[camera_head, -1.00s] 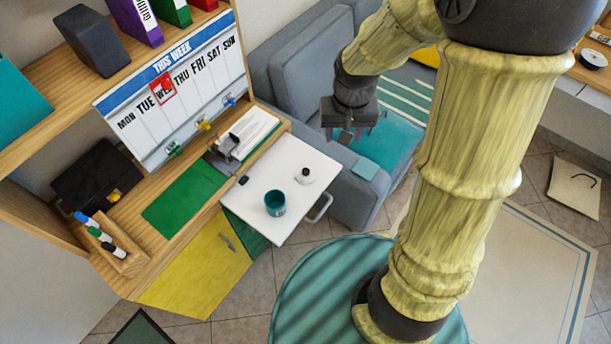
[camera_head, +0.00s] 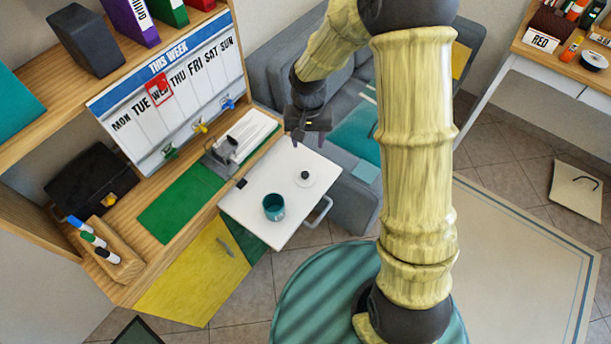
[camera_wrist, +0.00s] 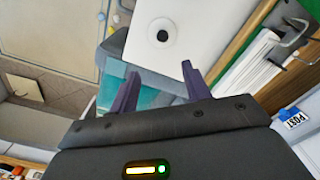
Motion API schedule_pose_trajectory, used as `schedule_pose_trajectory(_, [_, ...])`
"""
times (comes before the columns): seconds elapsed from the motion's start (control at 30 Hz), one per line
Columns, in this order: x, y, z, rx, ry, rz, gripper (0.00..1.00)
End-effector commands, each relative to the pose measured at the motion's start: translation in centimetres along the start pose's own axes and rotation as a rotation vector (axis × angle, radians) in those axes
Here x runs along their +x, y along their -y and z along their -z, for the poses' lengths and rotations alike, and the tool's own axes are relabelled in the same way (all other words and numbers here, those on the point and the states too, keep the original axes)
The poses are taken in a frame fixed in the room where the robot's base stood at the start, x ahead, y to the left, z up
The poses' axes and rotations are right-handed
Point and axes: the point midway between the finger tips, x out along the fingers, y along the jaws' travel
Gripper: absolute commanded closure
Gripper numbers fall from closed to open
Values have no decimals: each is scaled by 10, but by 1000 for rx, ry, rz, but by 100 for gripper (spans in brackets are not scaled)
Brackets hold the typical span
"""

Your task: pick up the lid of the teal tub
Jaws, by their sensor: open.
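The teal tub (camera_head: 273,206) stands on the white pulled-out surface, open at the top. Its lid looks like the white disc with a black knob (camera_head: 305,178), lying flat on the same surface, behind and right of the tub. The lid also shows in the wrist view (camera_wrist: 162,33), ahead of the fingers. My gripper (camera_head: 296,142) is open and empty, above the back edge of the white surface, short of the lid and higher than it. In the wrist view the two purple fingers (camera_wrist: 160,82) are spread, with nothing between them. The tub is not seen there.
The white surface (camera_head: 250,220) has a handle at its front right. A small black item (camera_head: 241,183) lies at its left edge. A hole punch (camera_head: 218,158) and papers are on the desk behind. A grey sofa (camera_head: 355,205) stands close on the right.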

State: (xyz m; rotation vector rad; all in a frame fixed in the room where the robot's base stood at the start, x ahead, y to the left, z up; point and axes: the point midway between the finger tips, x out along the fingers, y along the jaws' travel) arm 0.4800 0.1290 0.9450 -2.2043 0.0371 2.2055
Motion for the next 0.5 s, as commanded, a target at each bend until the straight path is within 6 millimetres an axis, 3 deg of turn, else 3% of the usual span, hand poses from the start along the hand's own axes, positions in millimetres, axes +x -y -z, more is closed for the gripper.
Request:
schedule_pose_trajectory(0.3, [57,0,-1,0,4,-1,52])
schedule_pose_trajectory(0.5, [84,0,-1,1,2,0,52])
